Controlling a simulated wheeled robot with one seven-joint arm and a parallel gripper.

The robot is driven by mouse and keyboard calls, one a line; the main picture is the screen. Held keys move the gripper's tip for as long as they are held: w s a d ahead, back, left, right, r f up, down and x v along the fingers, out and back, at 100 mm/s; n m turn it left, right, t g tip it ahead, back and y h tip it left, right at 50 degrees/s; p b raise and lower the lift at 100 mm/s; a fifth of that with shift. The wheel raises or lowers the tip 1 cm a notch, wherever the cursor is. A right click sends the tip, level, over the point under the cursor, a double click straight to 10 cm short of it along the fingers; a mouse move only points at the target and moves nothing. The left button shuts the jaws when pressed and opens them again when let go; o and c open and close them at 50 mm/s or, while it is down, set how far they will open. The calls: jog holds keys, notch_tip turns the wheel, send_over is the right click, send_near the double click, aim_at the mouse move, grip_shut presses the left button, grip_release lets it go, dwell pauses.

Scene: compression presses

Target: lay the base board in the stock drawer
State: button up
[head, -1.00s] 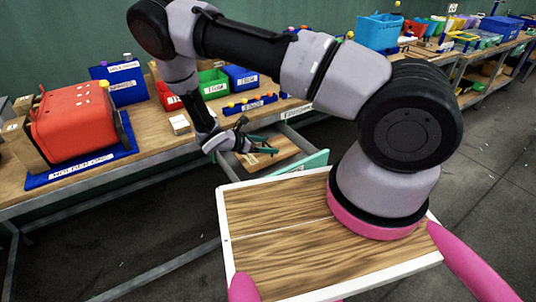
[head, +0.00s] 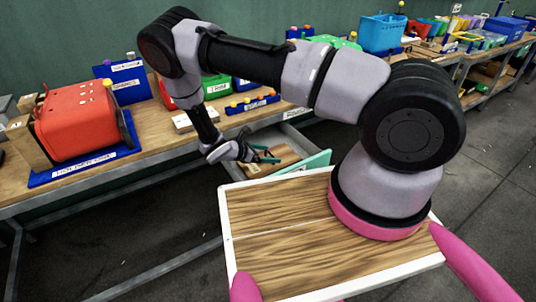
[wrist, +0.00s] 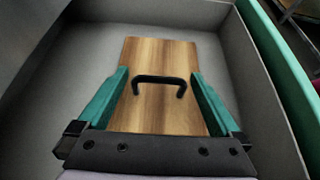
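The base board (wrist: 160,58) is a wooden plate with a black bar handle (wrist: 158,80). It lies inside the grey stock drawer (wrist: 75,60), with bare drawer floor around its far end. In the head view the board (head: 284,154) shows in the pulled-out drawer, partly hidden by my gripper (head: 266,154). In the wrist view the teal fingers of my gripper (wrist: 158,90) are spread wide, one at each side of the board, with the handle between them. The fingers do not close on the handle. The near end of the board is hidden by my gripper.
The drawer's teal front (head: 318,160) is at its right. The workbench (head: 150,135) behind holds a red machine (head: 78,120) on a blue mat, blue and green bins and a peg rack (head: 252,104). A wood-topped tray (head: 280,240) is in the foreground.

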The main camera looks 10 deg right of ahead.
jog(key=shift+r, duration=0.15)
jog(key=v, duration=1.2)
jog(key=shift+r, duration=0.2)
jog(key=d+r+m+g+y, duration=0.1)
jog(key=d+r+m+y, duration=0.3)
jog(key=r, duration=0.6)
jog(key=d+r+m+g+y, duration=0.15)
jog(key=r+m, duration=0.35)
jog(key=r, duration=0.5)
jog(key=d+r+m+g+y, duration=0.25)
jog(key=r+m, duration=0.25)
jog(key=r, duration=0.4)
jog(key=s+d+r+m+t+y, duration=0.3)
jog(key=s+r+m, duration=0.3)
jog(key=s+r, duration=0.3)
jog(key=s+d+r+m+t+y, duration=0.2)
jog(key=s+d+r+m+t, duration=0.2)
jog(key=s+r, duration=0.5)
notch_tip(320, 180, up, 4)
jog(key=shift+s+d+f+m+t+y, duration=0.15)
jog(key=shift+d+m+t+y, duration=0.25)
jog(key=shift+m+t, duration=0.4)
